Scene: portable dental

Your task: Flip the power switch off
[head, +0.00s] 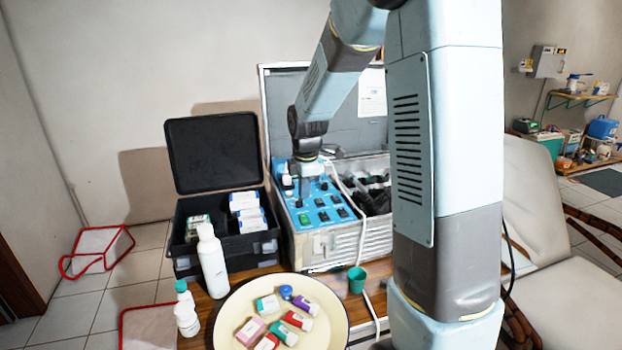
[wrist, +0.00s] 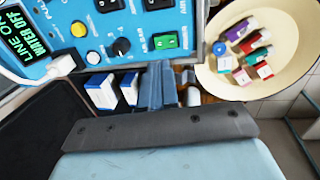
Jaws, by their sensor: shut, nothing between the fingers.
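The blue control panel (head: 317,200) sits in the open metal dental case. In the wrist view the panel (wrist: 65,75) carries a green rocker switch (wrist: 165,41), black rockers, knobs and a lit display reading "LINE ON" and "WATER OFF". I cannot read which label marks the power switch. My gripper (head: 302,200) points down at the panel's left part. In the wrist view my gripper (wrist: 157,72) is shut and empty, its tips near the panel edge just below the green rocker. Whether the tips touch the panel is unclear.
A black case (head: 240,245) with boxes stands open left of the metal case (head: 330,245). A white bottle (head: 212,262), a cream plate (head: 237,310) of small containers and a green cup (head: 357,280) stand in front. A white cable runs over the panel's right side.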

